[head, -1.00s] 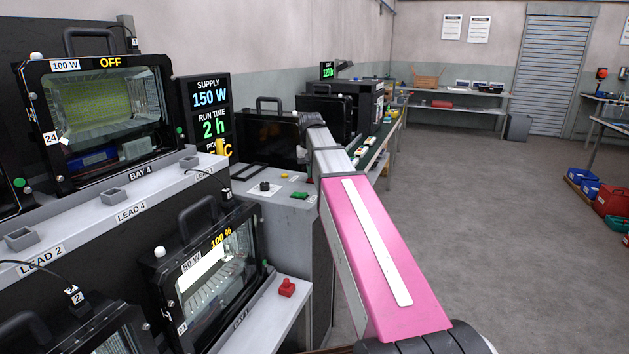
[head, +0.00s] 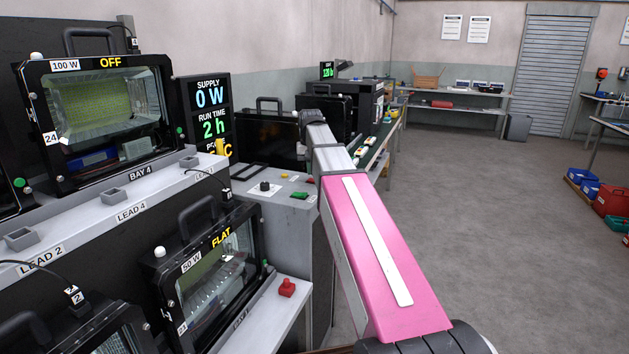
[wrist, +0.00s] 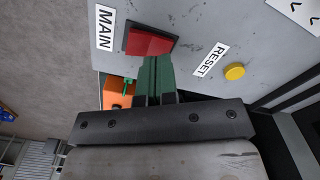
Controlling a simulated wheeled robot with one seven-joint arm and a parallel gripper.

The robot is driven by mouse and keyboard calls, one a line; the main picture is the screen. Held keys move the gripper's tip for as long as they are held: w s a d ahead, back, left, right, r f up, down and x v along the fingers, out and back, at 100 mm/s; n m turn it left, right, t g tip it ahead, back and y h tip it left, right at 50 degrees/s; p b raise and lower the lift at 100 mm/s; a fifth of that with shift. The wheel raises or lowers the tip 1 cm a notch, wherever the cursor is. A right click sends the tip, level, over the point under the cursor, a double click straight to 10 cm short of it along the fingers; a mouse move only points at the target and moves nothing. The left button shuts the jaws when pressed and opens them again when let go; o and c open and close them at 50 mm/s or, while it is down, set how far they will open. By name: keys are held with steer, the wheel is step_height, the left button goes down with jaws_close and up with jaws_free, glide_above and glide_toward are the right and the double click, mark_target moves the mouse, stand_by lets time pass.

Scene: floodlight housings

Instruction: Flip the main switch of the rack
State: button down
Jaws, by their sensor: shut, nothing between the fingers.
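The main switch (wrist: 150,41) is a red rocker in a dark frame, beside the MAIN label on the grey panel, in the wrist view. My gripper (wrist: 158,62) is shut and empty, its green fingertips right at the switch's lower edge. I cannot tell whether they touch it. The lower 50 W floodlight (head: 213,270) reads FLAT and looks unlit. My arm covers part of the panel there, and my fingers cannot be made out.
A yellow RESET button (wrist: 235,72) sits right of the fingers on the same panel. A black knob (head: 264,186) and a green piece (head: 299,195) are on the rack's top. An upper 100 W floodlight (head: 100,115) reads OFF. Open floor lies to the right.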

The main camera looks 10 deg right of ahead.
mark_target(311, 179)
steer(key=shift+r, duration=2.6)
